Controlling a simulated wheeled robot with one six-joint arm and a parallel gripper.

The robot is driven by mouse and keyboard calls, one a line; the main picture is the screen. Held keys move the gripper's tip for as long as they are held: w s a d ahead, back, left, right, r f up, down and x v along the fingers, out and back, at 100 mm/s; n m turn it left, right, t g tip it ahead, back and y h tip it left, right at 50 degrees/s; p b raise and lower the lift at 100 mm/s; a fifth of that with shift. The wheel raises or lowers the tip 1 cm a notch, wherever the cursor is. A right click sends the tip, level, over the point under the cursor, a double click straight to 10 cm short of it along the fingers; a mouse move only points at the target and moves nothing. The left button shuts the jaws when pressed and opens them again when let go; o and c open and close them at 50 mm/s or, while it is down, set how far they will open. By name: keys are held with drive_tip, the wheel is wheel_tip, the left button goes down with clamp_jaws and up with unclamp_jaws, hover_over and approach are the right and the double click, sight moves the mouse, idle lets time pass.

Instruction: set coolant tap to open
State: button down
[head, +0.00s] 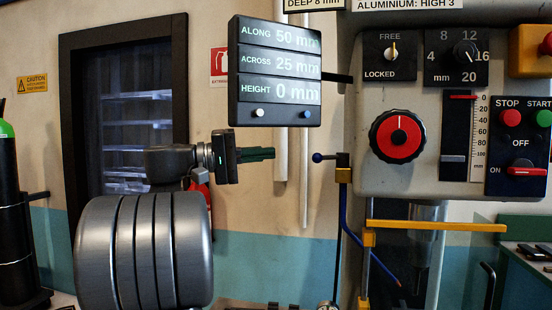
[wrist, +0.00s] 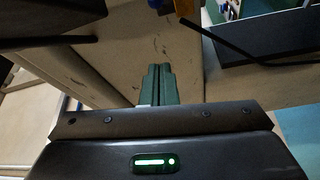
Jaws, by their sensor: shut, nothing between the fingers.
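The coolant tap (head: 343,160) appears to be the small dark valve on a yellow block left of the machine head. Its short lever points left, roughly level, and ends in a blue ball (head: 318,157). A blue hose (head: 372,245) runs down from the block to the right. My gripper (head: 272,154) is shut and empty, pointing right towards the blue ball at about its height, with a gap between them in the picture. In the wrist view the green fingers (wrist: 158,85) are together.
A display panel (head: 278,75) hangs above my gripper. The machine head (head: 430,185) with a red dial (head: 398,136), slider and switch panel (head: 518,146) fills the right. A yellow bar (head: 437,226) juts out below it. Pale pipes (head: 281,190) run down the wall behind.

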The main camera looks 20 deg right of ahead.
sight(314, 156)
drive_tip(key=s+d+p, duration=0.2)
drive_tip(key=s+d, duration=0.3)
drive_tip(key=d, duration=0.3)
drive_tip(key=shift+f, duration=0.1)
idle(0.4)
drive_tip(key=s+t+b, duration=0.1)
drive_tip(key=b, duration=0.1)
drive_tip(key=s+n+t+b, duration=0.1)
drive_tip(key=s+b, duration=0.1)
drive_tip(key=shift+a+f+n, duration=0.15)
drive_tip(key=shift+n, duration=0.15)
drive_tip(key=shift+s, duration=0.2)
drive_tip(key=shift+w+r, duration=0.1)
drive_tip(key=shift+r, duration=0.15)
